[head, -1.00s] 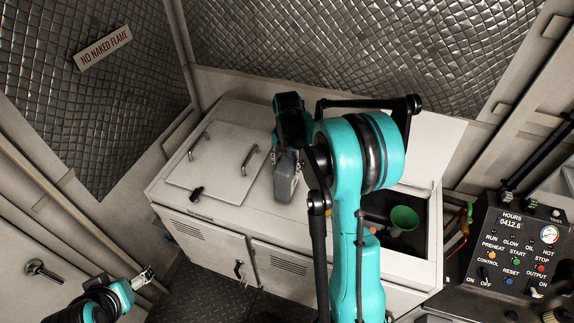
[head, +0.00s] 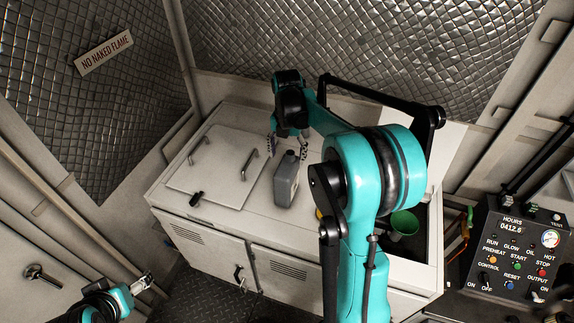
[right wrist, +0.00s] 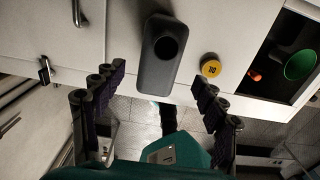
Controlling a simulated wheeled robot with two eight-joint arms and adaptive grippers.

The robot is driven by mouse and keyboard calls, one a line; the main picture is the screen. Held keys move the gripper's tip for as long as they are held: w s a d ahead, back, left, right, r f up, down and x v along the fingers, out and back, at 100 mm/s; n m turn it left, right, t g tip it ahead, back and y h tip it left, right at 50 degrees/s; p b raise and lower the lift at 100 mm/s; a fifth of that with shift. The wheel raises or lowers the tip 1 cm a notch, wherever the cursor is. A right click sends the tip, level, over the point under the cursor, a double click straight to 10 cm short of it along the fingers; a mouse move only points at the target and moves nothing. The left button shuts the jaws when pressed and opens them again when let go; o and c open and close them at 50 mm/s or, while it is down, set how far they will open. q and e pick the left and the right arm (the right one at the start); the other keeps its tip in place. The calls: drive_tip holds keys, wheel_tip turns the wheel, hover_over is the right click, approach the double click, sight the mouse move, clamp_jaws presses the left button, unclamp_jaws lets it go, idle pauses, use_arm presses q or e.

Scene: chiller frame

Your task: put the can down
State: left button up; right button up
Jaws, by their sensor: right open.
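The grey can (head: 286,182) stands upright on the white cabinet top, to the right of the closed lid with two handles. In the right wrist view the can (right wrist: 157,70) shows its dark round mouth and lies between and beyond the spread fingers. My right gripper (head: 287,147) is open and empty, just behind and above the can in the head view, apart from it. It also shows in the right wrist view (right wrist: 158,90). My left gripper (head: 142,284) is low at the left, away from the cabinet; its finger opening is too small to judge.
The white cabinet (head: 240,212) has an open bay at its right with a green funnel (head: 404,223). A yellow cap (right wrist: 211,68) marked 30 lies right of the can. A control panel (head: 520,255) stands at the far right. The closed lid (head: 215,165) has raised handles.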

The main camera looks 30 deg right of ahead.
wheel_tip(320, 180, up, 4)
drive_tip(key=shift+f, duration=0.1)
drive_tip(key=shift+s+a+r, duration=0.1)
drive_tip(key=shift+r, duration=0.15)
drive_tip(key=s+a+f+m+t, duration=0.1)
drive_tip(key=s+a+m+t, duration=0.2)
drive_tip(key=s+a+m, duration=0.4)
drive_tip(key=s+a+m+t, duration=0.4)
drive_tip(key=s+a+m, duration=0.4)
drive_tip(key=m, duration=1.1)
drive_tip(key=s, duration=0.3)
drive_tip(key=shift+s+f, duration=0.3)
drive_tip(key=shift+f, duration=0.05)
drive_tip(key=shift+a, duration=0.1)
